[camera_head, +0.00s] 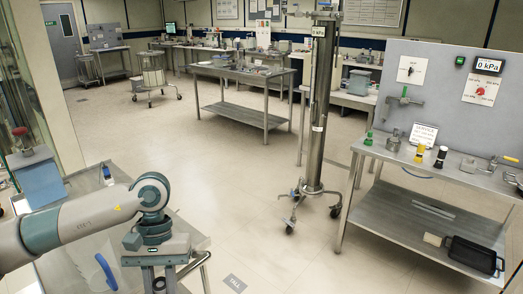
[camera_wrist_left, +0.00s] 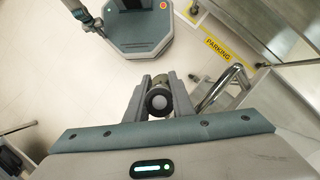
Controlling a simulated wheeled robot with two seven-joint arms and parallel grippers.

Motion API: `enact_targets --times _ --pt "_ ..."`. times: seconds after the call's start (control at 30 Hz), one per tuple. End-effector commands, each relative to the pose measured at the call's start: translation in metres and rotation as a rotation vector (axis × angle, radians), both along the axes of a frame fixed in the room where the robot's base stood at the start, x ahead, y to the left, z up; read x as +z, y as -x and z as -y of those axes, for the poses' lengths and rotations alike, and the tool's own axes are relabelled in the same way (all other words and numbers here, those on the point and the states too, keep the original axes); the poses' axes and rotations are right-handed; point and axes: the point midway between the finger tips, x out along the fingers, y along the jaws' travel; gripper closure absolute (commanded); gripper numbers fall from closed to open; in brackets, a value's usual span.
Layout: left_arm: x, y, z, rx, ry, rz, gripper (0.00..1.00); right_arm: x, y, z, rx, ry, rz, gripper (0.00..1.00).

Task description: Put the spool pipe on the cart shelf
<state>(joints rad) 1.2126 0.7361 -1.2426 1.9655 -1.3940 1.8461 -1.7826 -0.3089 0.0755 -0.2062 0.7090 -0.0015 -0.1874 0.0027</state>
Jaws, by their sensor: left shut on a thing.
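My left gripper (camera_wrist_left: 158,98) is shut on a short cylinder seen end-on, which I take to be the spool pipe (camera_wrist_left: 158,101). Its round pale face with a dark ring shows between the fingers. In the head view my left gripper (camera_head: 172,284) points down at the bottom edge, and the pipe there is mostly hidden or cut off. A bent metal tube (camera_head: 195,262) is just right of the gripper; a shiny tube frame (camera_wrist_left: 228,84) also shows in the wrist view. A small wheeled cart (camera_head: 153,78) with shelves stands far back left; I cannot tell if it is the task's cart. My right gripper is out of view.
A steel bench (camera_head: 400,215) with a lower shelf, gauges and a black tray (camera_head: 472,256) stands at right. A tall column (camera_head: 319,100) on a wheeled base is left of it. A steel table (camera_head: 240,90) stands behind. The middle floor is clear.

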Motion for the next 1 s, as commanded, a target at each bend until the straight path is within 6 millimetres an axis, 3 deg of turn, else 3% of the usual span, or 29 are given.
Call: enact_targets --times 0.2,0.67,0.83,1.0 --pt "-0.005 0.003 -0.002 -0.1 0.0 0.002 1.0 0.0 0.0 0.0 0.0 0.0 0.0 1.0" --pt "-0.012 0.004 -0.002 -0.104 0.001 0.0 1.0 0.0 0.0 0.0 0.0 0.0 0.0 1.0" --pt "-0.038 0.009 -0.002 -0.101 0.001 -0.004 1.0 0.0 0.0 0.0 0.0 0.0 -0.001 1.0" --pt "-0.08 0.019 -0.001 -0.098 0.002 -0.006 1.0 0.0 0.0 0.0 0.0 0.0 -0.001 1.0"
